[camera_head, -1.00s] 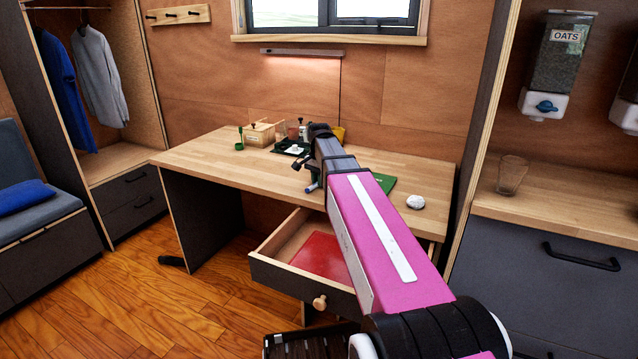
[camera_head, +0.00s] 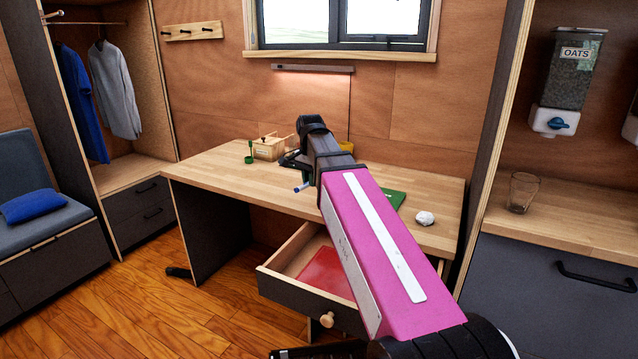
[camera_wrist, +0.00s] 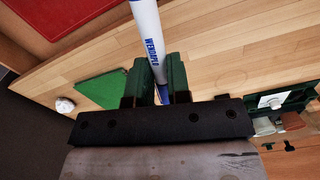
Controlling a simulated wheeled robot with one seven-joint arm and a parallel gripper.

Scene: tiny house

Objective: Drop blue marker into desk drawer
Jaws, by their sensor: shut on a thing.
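My gripper (camera_wrist: 160,82) is shut on the blue marker (camera_wrist: 148,35), a white barrel with blue lettering, in the wrist view. The marker's blue end also shows below my gripper in the head view (camera_head: 301,187). My gripper is above the desk (camera_head: 225,165), to the back left of the drawer; my arm hides part of the desk. The desk drawer (camera_head: 290,291) is pulled open at the desk's front and has a round wooden knob (camera_head: 327,319). A red flat item (camera_head: 326,270) lies in it. The drawer's right part is hidden by my arm.
A green item (camera_head: 394,198) and a white crumpled ball (camera_head: 425,218) lie on the desk at the right. A wooden box (camera_head: 268,149) and a green cup-like item (camera_head: 249,158) stand at the back left. The desk's front left is clear.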

